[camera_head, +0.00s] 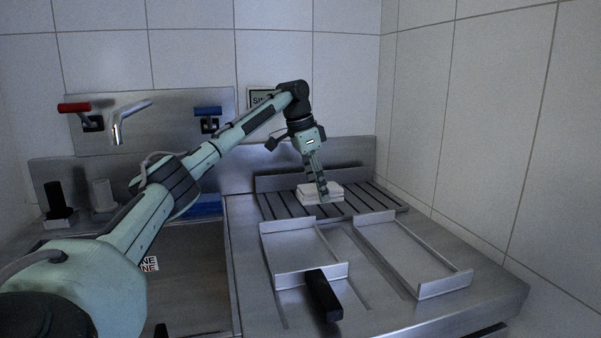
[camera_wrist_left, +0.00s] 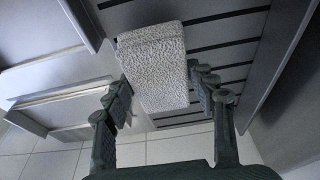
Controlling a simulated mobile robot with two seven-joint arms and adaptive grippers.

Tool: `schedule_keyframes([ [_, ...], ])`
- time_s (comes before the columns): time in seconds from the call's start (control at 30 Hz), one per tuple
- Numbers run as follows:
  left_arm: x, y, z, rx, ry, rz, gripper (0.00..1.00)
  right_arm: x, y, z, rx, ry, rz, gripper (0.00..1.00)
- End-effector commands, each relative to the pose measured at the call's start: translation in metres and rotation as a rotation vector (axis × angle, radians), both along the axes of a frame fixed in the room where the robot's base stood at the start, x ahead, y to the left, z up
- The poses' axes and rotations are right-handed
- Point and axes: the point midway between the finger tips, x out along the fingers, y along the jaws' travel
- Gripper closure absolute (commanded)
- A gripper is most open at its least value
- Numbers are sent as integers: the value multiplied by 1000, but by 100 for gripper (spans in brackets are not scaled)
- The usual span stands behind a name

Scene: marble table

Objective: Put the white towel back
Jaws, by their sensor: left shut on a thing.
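The white towel (camera_head: 334,189) is a small folded block on the dark slatted rack (camera_head: 273,208) at the back of the steel counter. It also shows in the left wrist view (camera_wrist_left: 153,62), with a coarse, bumpy surface. My left gripper (camera_head: 322,192) reaches down from above, its fingers on either side of the towel and shut on it. The fingers hide part of the towel in the head view. The towel looks level, at or very near the slats; I cannot tell whether it touches them. My right gripper is not in view.
Two shallow metal trays (camera_head: 300,268) (camera_head: 445,284) lie in front of the rack. A sink with a faucet (camera_head: 118,122) and red and blue taps is on the left. A tiled wall bounds the right.

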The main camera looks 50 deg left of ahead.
Motion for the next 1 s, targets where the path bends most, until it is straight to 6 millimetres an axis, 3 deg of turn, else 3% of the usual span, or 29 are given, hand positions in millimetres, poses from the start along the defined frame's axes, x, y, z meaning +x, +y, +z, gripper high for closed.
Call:
schedule_keyframes([
  [0.03,-2,3,-10,2,4,4,67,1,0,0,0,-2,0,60],
  [0.2,-2,2,-23,0,2,3,67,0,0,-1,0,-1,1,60],
  [0.67,-3,2,-29,-1,3,3,67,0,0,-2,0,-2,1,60],
  [0.7,-3,2,-28,0,2,3,39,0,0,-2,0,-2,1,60],
  [0.83,-3,2,-28,0,2,3,23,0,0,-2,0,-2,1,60],
  [1.0,-2,2,-28,0,2,3,23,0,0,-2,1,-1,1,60],
])
